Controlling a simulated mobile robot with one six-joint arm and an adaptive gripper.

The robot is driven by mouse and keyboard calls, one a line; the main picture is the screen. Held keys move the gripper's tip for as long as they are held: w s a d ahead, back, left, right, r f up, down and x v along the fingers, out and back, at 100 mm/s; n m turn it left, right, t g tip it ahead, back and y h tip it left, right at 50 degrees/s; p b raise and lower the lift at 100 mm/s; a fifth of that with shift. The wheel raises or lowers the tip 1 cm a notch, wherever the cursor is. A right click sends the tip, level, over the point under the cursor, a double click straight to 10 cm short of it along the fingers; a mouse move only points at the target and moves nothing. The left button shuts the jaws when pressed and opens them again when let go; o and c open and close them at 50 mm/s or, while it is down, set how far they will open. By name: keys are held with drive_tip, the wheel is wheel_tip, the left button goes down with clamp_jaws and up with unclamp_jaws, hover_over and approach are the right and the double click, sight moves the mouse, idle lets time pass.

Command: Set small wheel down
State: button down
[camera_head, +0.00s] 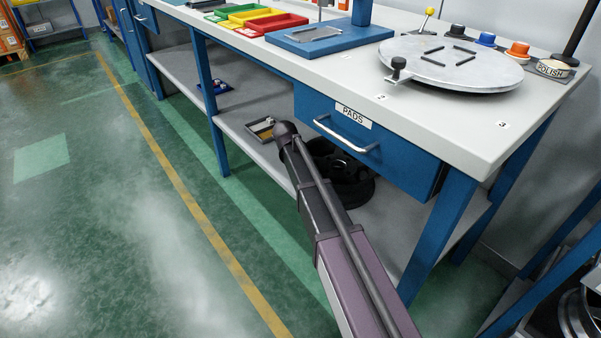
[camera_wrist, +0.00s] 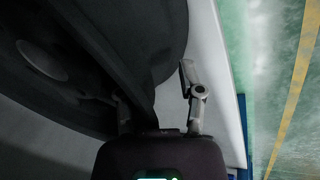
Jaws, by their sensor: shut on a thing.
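The small wheel (camera_head: 356,186) is black and shows at the lower shelf under the bench, partly behind my arm in the head view. In the wrist view the wheel (camera_wrist: 95,50) fills the upper left as a large dark round form with a grey centre disc. My gripper (camera_wrist: 157,97) is shut on the wheel's edge, one finger on each side of it. The left finger is mostly in shadow. In the head view my gripper is hidden. I cannot tell whether the wheel touches the shelf.
The pale lower shelf (camera_head: 252,140) carries a small tray (camera_head: 261,129) left of the wheel. A blue PADS drawer (camera_head: 330,146) hangs above, and blue legs stand on both sides. The bench top (camera_head: 440,125) holds a round metal plate (camera_head: 450,66). Green floor lies open at left.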

drive_tip(key=shift+c, duration=1.1)
unclamp_jaws()
drive_tip(key=shift+r, duration=0.25)
drive_tip(key=w+p+v, duration=0.1)
drive_tip(key=p+v, duration=0.4)
drive_tip(key=s+a, duration=0.6)
drive_tip(key=a, duration=0.4)
drive_tip(key=shift+s+a+f, duration=0.2)
drive_tip(key=shift+s+a, duration=0.1)
drive_tip(key=shift+s, duration=0.1)
